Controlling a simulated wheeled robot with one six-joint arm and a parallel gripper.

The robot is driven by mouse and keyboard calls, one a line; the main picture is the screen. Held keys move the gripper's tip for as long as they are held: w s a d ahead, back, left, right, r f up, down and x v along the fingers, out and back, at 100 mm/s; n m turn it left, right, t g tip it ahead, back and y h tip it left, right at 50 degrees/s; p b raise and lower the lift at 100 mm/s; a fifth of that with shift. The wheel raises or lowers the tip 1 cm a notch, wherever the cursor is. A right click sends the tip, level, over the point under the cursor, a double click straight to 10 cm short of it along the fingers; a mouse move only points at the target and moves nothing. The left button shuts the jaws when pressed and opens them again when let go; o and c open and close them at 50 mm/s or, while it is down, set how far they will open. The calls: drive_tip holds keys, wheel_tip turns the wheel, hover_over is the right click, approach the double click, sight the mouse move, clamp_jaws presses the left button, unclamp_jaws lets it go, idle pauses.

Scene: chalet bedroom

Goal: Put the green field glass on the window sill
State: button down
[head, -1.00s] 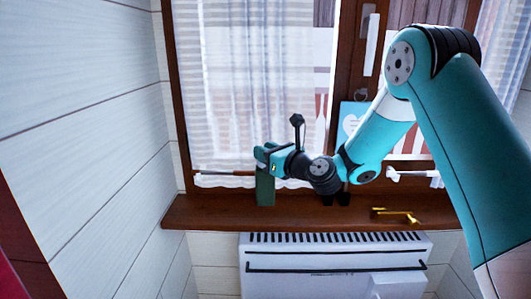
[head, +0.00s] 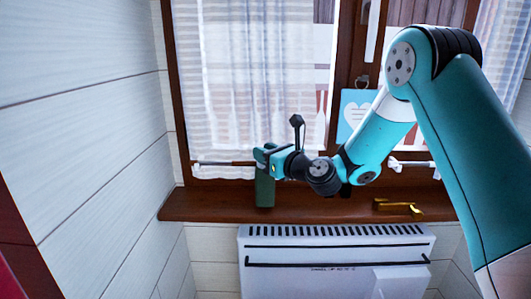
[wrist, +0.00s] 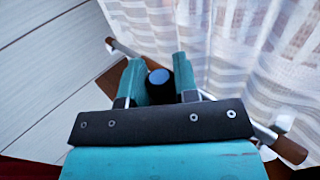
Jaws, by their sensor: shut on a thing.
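The green field glass (head: 264,190) hangs upright in my gripper (head: 262,155) at the left part of the brown window sill (head: 230,207). Its lower end overlaps the sill in the head view; I cannot tell whether it touches the wood. In the wrist view my gripper (wrist: 159,78) has its two teal fingers on either side of the field glass, whose dark round end (wrist: 160,77) shows between them. The rest of its body is hidden there.
A light blue card with a white heart (head: 355,112) stands at the window behind my arm. A brass handle (head: 398,208) lies on the sill to the right. A white radiator (head: 335,262) is below. Sheer curtains (head: 255,90) hang close behind the gripper.

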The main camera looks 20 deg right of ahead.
drive_tip(key=shift+f, duration=0.35)
drive_tip(key=c, duration=0.8)
unclamp_jaws()
drive_tip(key=shift+f, duration=0.1)
drive_tip(key=shift+b+v, duration=4.5)
drive_tip(key=shift+v, duration=4.2)
